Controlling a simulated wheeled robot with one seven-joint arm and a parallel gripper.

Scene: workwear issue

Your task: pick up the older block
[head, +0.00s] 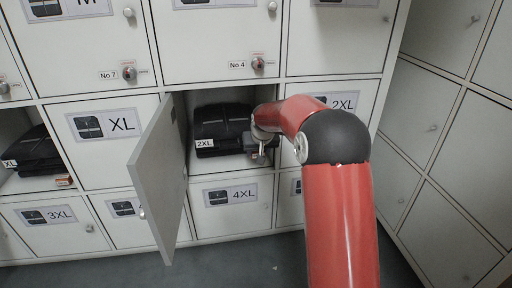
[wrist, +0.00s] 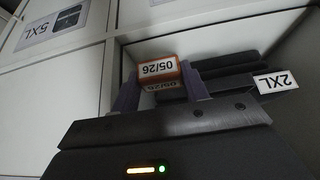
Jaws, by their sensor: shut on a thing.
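An orange-edged block (wrist: 158,69) with a white label reading 05/26, upside down in the wrist view, sits between the two fingers of my gripper (wrist: 158,92). A second, dimmer face below it carries a similar date. My gripper is shut on this block. In the head view my gripper (head: 257,155) is inside the open middle locker, at the right of the folded black garment (head: 222,122) tagged 2XL; the held block is hard to make out there. Another small orange block (head: 64,182) lies in the open left locker; its date is too small to read.
The grey locker door (head: 160,172) stands open at the left of the compartment. A black garment tagged XL (head: 34,152) lies in the left locker. The 2XL tag (wrist: 277,81) is close to my gripper. Shut lockers surround the opening; the floor in front is clear.

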